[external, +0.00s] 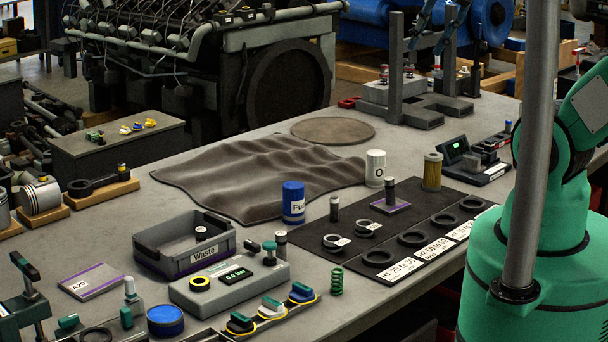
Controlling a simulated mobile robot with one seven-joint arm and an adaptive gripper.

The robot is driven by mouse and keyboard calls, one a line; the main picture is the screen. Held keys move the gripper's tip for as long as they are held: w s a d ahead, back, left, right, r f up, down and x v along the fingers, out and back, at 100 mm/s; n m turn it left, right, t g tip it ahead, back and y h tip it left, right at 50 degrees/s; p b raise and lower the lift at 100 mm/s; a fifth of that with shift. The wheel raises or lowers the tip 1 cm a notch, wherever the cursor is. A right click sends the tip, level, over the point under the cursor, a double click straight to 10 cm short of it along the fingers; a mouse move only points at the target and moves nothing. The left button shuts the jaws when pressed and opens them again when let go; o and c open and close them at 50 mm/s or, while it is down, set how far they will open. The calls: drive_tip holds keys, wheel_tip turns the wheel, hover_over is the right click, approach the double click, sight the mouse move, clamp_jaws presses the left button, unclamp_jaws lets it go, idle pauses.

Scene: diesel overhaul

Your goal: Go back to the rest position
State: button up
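My green arm (545,230) stands at the right edge of the external view, in front of the grey workbench (375,300). Its upper links run out of the frame at the right. My gripper does not show, so its state and anything it holds are hidden. I see no contact between the visible part of my arm and the things on the bench.
On the bench are a black mat (440,192) with several rings, a blue can (293,203), a white can (375,168), a yellow filter (432,172), a Waste bin (190,265) and a grey gauge box (268,277). A crumpled dark cloth (250,172) lies mid-bench.

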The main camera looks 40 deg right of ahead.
drive_tip(key=shift+f, duration=0.1)
wheel_tip(320, 180, down, 18)
drive_tip(key=b, duration=1.8)
wheel_tip(320, 180, down, 12)
drive_tip(key=b, duration=1.2)
idle(3.0)
